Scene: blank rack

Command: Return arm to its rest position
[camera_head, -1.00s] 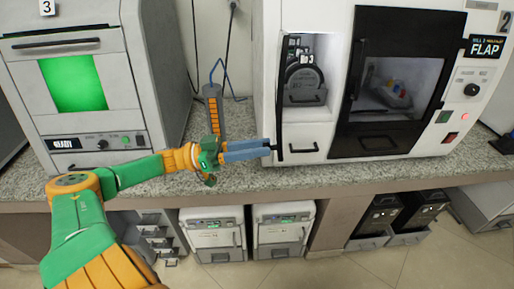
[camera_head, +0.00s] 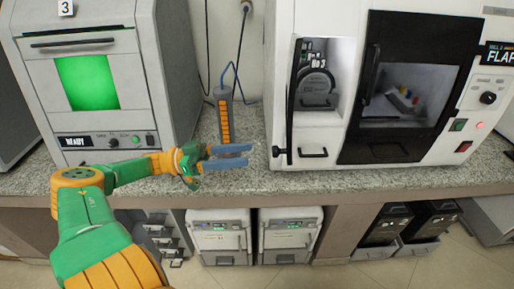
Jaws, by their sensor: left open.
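My left arm comes in from the lower left, green and orange. Its left gripper (camera_head: 247,156) has two blue fingers that stand apart with nothing between them. It is in front of the counter's edge, between the green-screened machine and the white machine, clear of the white machine's narrow door. My right gripper does not show.
The white machine (camera_head: 440,140) stands on the right with a narrow compartment (camera_head: 318,80) open to view. The grey machine (camera_head: 30,90) with a green screen is on the left. An orange-and-grey device (camera_head: 224,118) stands on the granite counter (camera_head: 390,181). Grey units (camera_head: 220,242) sit below.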

